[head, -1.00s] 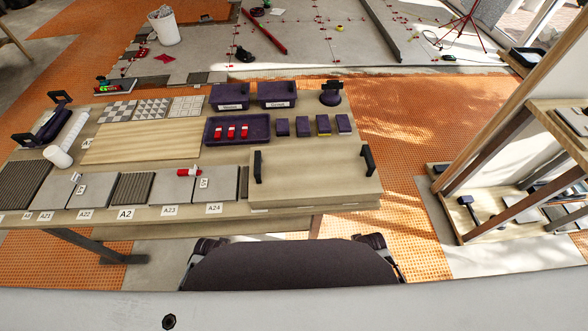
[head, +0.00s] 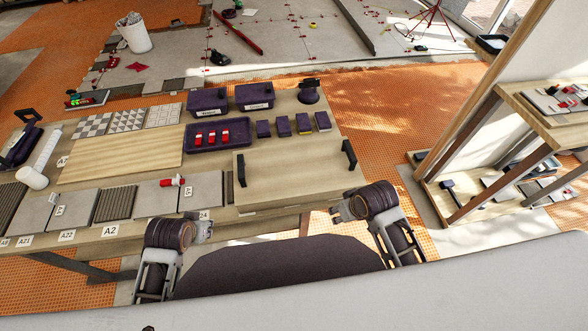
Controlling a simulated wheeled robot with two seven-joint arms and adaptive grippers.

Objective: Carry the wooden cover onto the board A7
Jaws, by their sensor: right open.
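The wooden cover (head: 296,172), a pale wooden panel with two upright black handles, lies flat at the right end of the table. Its left handle (head: 241,169) and right handle (head: 349,154) both stand free. A long bare wooden board (head: 120,158) lies left of it with a small tag at its left edge; I cannot read it, so I cannot tell whether it is A7. My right gripper (head: 343,211) is open and empty, just in front of the cover's right front corner. My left gripper (head: 203,227) is at the table's front edge, left of the cover; its fingers are unclear.
Tiles (head: 115,204) with tags such as A2 and A22 line the table's front. A purple tray (head: 219,145) with red pieces and several small purple blocks stand behind the cover. Patterned tiles (head: 127,120) are at the back left. A wooden shelf (head: 540,115) stands at the right.

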